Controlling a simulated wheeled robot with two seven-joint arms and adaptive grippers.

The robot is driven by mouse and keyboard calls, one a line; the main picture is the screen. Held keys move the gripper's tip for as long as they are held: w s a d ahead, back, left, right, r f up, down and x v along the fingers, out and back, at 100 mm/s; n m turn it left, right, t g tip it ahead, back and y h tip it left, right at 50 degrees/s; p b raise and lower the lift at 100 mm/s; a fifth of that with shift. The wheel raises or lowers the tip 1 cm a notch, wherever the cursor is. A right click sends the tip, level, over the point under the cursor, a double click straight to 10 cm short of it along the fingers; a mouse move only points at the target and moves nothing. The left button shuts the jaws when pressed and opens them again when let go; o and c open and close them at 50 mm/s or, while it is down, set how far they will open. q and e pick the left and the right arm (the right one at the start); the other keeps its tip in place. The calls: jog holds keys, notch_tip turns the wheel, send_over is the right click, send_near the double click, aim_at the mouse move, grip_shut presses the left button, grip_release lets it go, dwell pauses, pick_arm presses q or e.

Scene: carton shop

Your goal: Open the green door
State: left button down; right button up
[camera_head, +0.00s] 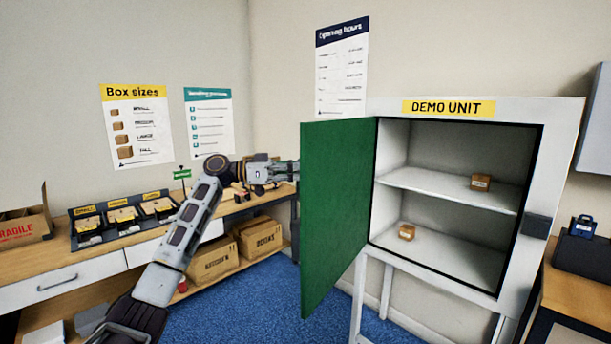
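The green door (337,210) of the white cabinet labelled DEMO UNIT (455,109) stands wide open, swung out to the left on its left-side hinge. The cabinet's inside is exposed, with one shelf (450,190) and two small cardboard boxes, one on the shelf (480,182) and one on the floor of the cabinet (407,231). My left arm comes in from the bottom left and its gripper (292,172) is at the door's outer left edge. Its fingertips are hidden behind the door, so I cannot tell whether they touch it. My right gripper is not in view.
A wooden counter (240,207) with box trays (122,217) runs along the left wall, with cartons (260,238) below it. A side table (580,285) with a dark device stands at the right. Blue carpet (235,305) is clear in front of the counter.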

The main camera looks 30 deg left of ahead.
pick_arm(q)
jog(key=shift+a+r, duration=0.45)
jog(key=c, duration=1.6)
grip_release()
jog(key=shift+w, duration=0.15)
jog(key=shift+c, duration=0.2)
jog(key=shift+o, duration=0.6)
jog(key=shift+w+d, duration=0.15)
jog(key=v, duration=1.2)
jog(key=shift+f, duration=0.4)
